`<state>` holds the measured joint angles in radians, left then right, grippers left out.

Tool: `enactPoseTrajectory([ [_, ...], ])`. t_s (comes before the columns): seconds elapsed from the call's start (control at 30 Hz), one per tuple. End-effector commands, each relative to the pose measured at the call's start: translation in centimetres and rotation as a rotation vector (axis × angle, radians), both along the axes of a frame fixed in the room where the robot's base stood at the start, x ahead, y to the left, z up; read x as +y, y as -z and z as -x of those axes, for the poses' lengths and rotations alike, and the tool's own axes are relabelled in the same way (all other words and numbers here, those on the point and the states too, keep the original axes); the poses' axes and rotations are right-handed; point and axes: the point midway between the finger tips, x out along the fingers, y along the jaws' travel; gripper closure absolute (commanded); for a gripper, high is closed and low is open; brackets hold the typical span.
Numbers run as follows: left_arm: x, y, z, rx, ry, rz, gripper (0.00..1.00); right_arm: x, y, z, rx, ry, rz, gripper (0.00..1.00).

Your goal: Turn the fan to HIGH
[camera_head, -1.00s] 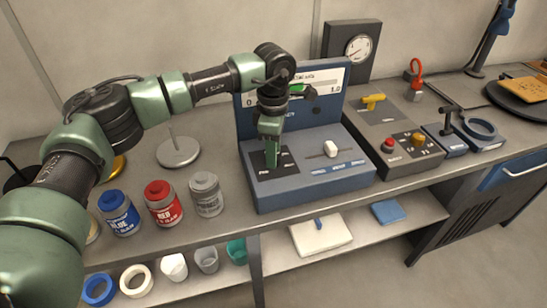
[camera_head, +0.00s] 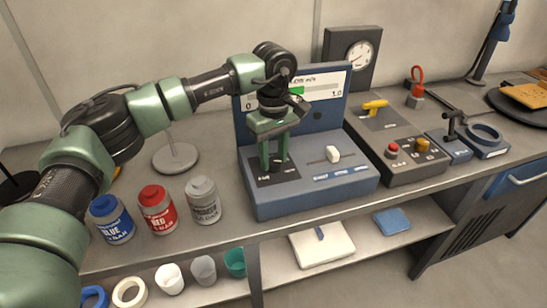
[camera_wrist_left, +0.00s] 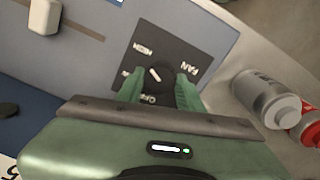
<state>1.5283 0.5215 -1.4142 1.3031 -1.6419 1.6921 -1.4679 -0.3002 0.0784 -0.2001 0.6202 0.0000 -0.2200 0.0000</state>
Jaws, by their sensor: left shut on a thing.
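The fan knob (camera_wrist_left: 157,73) is a small black dial on a dark square panel (camera_wrist_left: 178,52) marked FAN, HIGH and OFF in the left wrist view; another label is partly covered by a finger. Its white mark slants from upper left, towards HIGH, to lower right; I cannot tell which end is the pointer. The panel is on the left of a blue console (camera_head: 318,195). My left gripper (camera_head: 274,163) points down there, its green fingers shut on the knob, one on each side; they also show in the left wrist view (camera_wrist_left: 159,88). My right gripper is out of view.
A white slider (camera_head: 333,155) is right of the knob, and an upright display (camera_head: 325,85) with a green bar stands behind. Blue, red and grey jars (camera_head: 203,201) stand left of the console. A grey control box (camera_head: 400,150) is at its right.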

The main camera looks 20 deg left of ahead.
Motion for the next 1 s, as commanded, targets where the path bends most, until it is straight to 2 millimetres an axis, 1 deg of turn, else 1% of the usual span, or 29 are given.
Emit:
enactPoseTrajectory([
  [0.03, -0.01, -0.30, -0.19, -0.008, 0.013, 0.003, 1.00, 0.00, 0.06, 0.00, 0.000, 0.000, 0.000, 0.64],
  [0.23, -0.01, -0.35, -0.19, -0.008, 0.051, 0.003, 1.00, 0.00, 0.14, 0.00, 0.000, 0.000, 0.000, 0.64],
  [0.67, 0.00, -0.38, -0.21, -0.009, 0.059, 0.002, 1.00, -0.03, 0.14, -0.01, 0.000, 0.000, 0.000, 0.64],
  [0.7, 0.00, -0.38, -0.21, -0.009, 0.059, 0.002, 0.55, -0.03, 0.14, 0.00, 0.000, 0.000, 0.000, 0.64],
  [0.73, -0.01, -0.36, -0.20, -0.009, 0.058, 0.002, 0.47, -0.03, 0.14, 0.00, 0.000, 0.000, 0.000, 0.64],
  [0.77, 0.00, -0.34, -0.18, -0.008, 0.058, 0.001, 0.41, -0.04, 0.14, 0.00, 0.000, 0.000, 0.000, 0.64],
  [1.0, 0.01, -0.15, -0.08, -0.004, 0.058, 0.000, 0.41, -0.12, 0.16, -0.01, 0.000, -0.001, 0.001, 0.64],
])
